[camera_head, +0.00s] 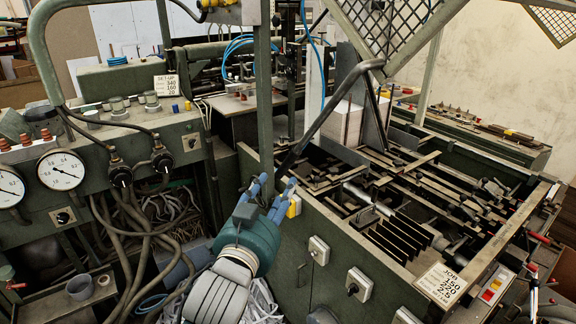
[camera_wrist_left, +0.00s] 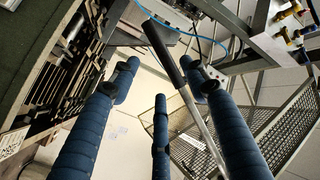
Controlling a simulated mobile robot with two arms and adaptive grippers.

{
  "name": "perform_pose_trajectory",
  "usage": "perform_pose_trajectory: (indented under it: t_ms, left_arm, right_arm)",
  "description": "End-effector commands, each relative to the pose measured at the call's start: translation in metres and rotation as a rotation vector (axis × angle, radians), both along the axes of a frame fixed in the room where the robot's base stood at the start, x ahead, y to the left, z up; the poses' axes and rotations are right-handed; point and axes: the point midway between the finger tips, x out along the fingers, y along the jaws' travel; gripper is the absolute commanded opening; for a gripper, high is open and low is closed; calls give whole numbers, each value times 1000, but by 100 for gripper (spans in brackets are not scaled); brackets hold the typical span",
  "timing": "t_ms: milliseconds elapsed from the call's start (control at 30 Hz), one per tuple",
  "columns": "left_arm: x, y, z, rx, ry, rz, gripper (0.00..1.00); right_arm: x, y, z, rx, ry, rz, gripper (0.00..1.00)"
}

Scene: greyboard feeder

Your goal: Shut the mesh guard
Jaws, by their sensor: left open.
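The mesh guard (camera_head: 400,28) stands raised and tilted at the top of the head view, partly cut off by the frame edge. A bent metal bar (camera_head: 338,97) runs from its lower corner down to a dark grip near my left gripper (camera_head: 273,190). The left gripper is open, with its blue fingers pointing up at the machine's near corner. In the left wrist view, the dark grip (camera_wrist_left: 164,54) and its bar pass behind or between the blue fingers (camera_wrist_left: 158,85); contact cannot be told. Mesh (camera_wrist_left: 265,125) shows at the right there. My right gripper is not seen.
A green upright post (camera_head: 264,90) stands just behind the gripper. The control panel with gauges (camera_head: 61,170) and hanging cables is on the left. The open feeder bed (camera_head: 400,235) with bars and plates lies right, with a job card (camera_head: 441,284) on its edge.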

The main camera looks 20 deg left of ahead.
Motion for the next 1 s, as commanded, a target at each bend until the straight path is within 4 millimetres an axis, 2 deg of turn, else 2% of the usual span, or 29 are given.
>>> perform_pose_trajectory:
  t_ms: [167,400,600,767,1000]
  left_arm:
    - [21,1,4,1,-2,1,45]
    - [68,2,5,0,-2,1,45]
    - [96,3,3,-1,-2,0,45]
    - [105,3,2,-1,-2,0,45]
    - [106,3,1,-1,-2,0,45]
  right_arm:
    - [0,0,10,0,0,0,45]
    - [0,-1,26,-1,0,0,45]
    - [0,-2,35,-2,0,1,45]
    - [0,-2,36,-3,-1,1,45]
    - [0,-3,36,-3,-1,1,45]
